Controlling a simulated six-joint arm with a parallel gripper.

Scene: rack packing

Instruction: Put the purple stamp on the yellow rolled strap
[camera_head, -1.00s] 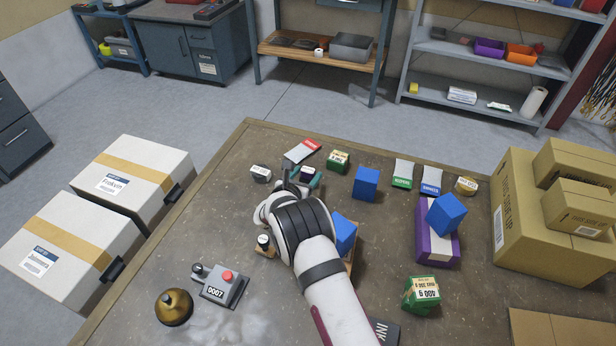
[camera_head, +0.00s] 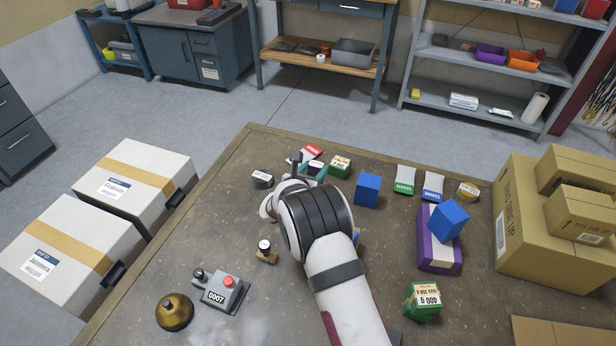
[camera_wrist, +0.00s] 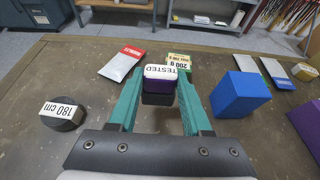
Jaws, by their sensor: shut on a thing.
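The purple stamp (camera_wrist: 160,84) has a white top marked TESTED, a purple band and a dark lower part. My gripper (camera_wrist: 160,90) is shut on it, with a teal finger on each side. In the head view my gripper (camera_head: 310,172) is at the back left of the table, and my wrist partly hides it. The yellow rolled strap (camera_head: 468,191) is a small round roll with a white label, at the back right of the table, well to the right of my gripper. It also shows at the right of the wrist view (camera_wrist: 304,72).
A dark rolled strap (camera_wrist: 62,115) lies left of my gripper. A red-and-white packet (camera_wrist: 121,63), a green box (camera_head: 340,167) and a blue block (camera_head: 367,190) stand near. A purple box bears a tilted blue block (camera_head: 448,218).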

